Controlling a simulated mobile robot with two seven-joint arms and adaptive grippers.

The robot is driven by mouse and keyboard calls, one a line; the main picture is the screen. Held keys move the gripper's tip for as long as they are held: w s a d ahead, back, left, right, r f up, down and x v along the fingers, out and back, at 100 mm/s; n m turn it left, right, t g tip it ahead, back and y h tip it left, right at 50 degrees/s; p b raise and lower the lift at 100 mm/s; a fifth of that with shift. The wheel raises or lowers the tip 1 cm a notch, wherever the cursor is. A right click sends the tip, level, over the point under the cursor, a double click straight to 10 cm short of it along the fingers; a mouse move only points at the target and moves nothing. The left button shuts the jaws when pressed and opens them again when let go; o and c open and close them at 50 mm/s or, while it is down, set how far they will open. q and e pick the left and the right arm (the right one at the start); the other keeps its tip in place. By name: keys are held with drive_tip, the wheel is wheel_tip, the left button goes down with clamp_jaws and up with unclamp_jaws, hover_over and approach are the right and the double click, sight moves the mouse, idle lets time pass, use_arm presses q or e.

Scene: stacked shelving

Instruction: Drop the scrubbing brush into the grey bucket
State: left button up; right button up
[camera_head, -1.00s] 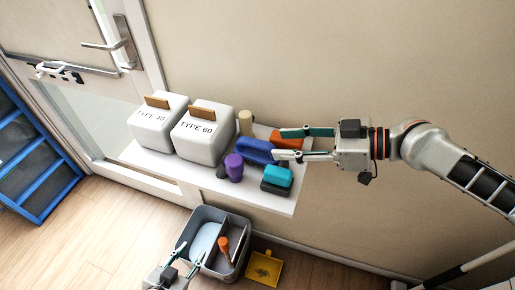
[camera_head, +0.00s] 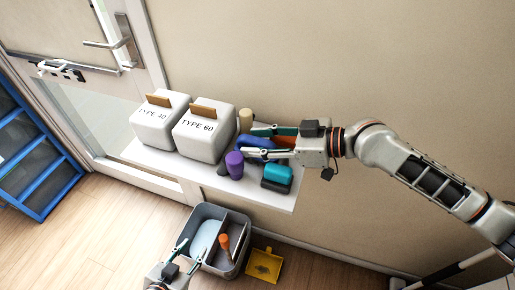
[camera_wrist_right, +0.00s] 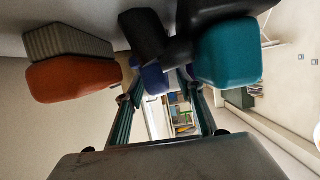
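Several brush-like things lie on the white shelf: a blue one (camera_head: 262,144), a teal block with a dark underside (camera_head: 277,175) and an orange block with a grey ridged underside (camera_wrist_right: 75,78). I cannot tell for sure which is the scrubbing brush. My right gripper (camera_head: 249,142) is open, its fingers either side of the blue one, which shows between them in the wrist view (camera_wrist_right: 155,78); contact is unclear. The grey bucket (camera_head: 243,252) stands on the floor below, divided, holding a light-blue piece and an orange-handled thing. My left gripper (camera_head: 191,254) is open at the bucket's near left side.
Two white boxes, TYPE 40 (camera_head: 158,122) and TYPE 60 (camera_head: 204,134), stand at the shelf's left. A purple item (camera_head: 234,165) and a beige one (camera_head: 245,120) stand close to my right fingers. A yellow dustpan (camera_head: 264,265) lies right of the bucket. The shelf's (camera_head: 281,204) front edge is bare.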

clamp_jaws()
drive_tip(key=shift+r, duration=0.1)
